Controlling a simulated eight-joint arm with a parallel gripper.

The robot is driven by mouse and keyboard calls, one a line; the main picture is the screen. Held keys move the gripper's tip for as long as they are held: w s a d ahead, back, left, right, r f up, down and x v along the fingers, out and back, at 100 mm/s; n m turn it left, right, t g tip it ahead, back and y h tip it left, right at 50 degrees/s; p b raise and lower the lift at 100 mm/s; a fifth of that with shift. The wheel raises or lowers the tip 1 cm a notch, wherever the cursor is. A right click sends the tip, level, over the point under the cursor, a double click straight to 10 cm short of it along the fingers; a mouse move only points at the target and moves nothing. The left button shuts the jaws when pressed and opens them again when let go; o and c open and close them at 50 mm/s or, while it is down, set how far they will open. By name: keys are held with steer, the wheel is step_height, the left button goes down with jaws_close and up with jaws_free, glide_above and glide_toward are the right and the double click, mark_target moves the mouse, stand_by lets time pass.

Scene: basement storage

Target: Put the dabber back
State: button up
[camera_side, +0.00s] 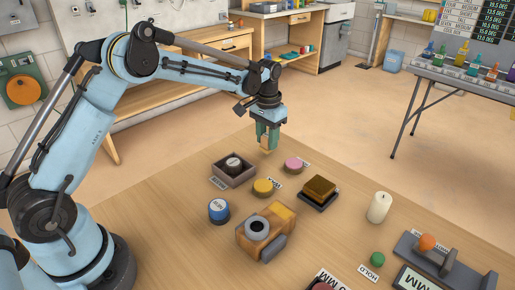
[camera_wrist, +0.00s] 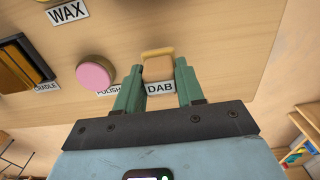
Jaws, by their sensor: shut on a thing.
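The dabber (camera_wrist: 158,68) appears to be the tan block between the two green fingers of my gripper (camera_wrist: 160,72) in the wrist view. My gripper is shut on it. In the side view, my gripper (camera_side: 268,138) points down at the table's far edge, with the tan dabber (camera_side: 266,149) low between the fingers. A white DAB label (camera_wrist: 160,88) shows between the fingers; I cannot tell whether it lies on the table. I cannot tell whether the dabber touches the wood.
A pink disc (camera_side: 293,164), a yellow disc (camera_side: 263,187) and an open box (camera_side: 246,178) with a dark round item stand near my gripper. Nearby are a brown block (camera_side: 320,187), blue-topped jar (camera_side: 218,211), wooden holder (camera_side: 277,236) and candle (camera_side: 379,207).

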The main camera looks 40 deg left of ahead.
steer(key=shift+f, duration=0.7)
steer(key=shift+f, duration=0.15)
steer(key=o, duration=1)
